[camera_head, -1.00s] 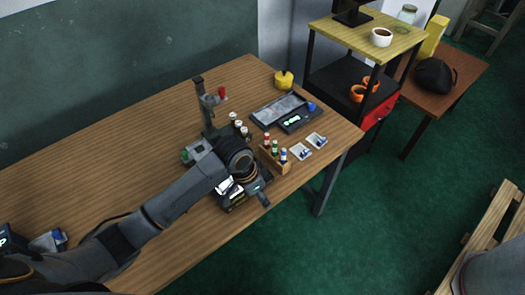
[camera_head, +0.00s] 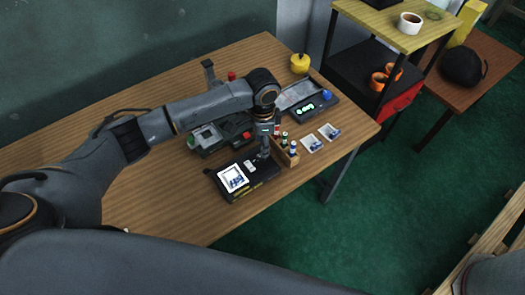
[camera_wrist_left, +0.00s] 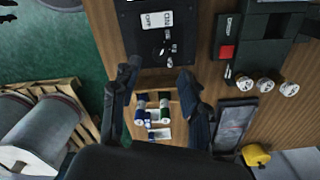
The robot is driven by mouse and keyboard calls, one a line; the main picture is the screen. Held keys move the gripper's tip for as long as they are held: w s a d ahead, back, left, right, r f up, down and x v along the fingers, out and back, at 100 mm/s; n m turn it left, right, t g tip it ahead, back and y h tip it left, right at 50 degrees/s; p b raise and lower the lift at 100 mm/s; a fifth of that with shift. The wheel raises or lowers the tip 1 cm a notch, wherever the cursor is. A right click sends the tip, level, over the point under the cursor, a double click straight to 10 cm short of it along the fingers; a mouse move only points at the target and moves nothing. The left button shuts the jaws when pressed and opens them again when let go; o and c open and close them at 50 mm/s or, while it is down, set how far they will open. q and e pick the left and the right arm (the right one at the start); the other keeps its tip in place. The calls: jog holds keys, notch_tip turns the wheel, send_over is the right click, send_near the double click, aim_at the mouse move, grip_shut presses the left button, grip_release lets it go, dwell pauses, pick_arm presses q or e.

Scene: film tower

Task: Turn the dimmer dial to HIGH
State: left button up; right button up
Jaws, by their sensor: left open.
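A black panel (camera_head: 243,193) lies near the table's front edge, with a white-framed picture at its left end and a small white switch (camera_head: 249,165) beside it. In the left wrist view the panel (camera_wrist_left: 133,45) shows the white ON/OFF switch (camera_wrist_left: 158,19). A small dark knob (camera_wrist_left: 168,46), which looks like the dimmer dial, sits close to the switch. Its setting is too small to read. My left gripper (camera_head: 264,152) points down at the panel's right end and hides the dial in the head view. Its fingers (camera_wrist_left: 158,82) are apart and empty, near the knob. My right gripper is not in view.
A wooden rack of small bottles (camera_head: 287,155) stands close right of the gripper. A dark grey device (camera_head: 205,138) lies behind the panel. The table's left part is clear.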

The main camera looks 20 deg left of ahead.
pick_arm(q)
notch_tip(320, 180, down, 6)
jog(key=shift+f, duration=0.1)
jog(key=shift+c, duration=0.5)
grip_shut()
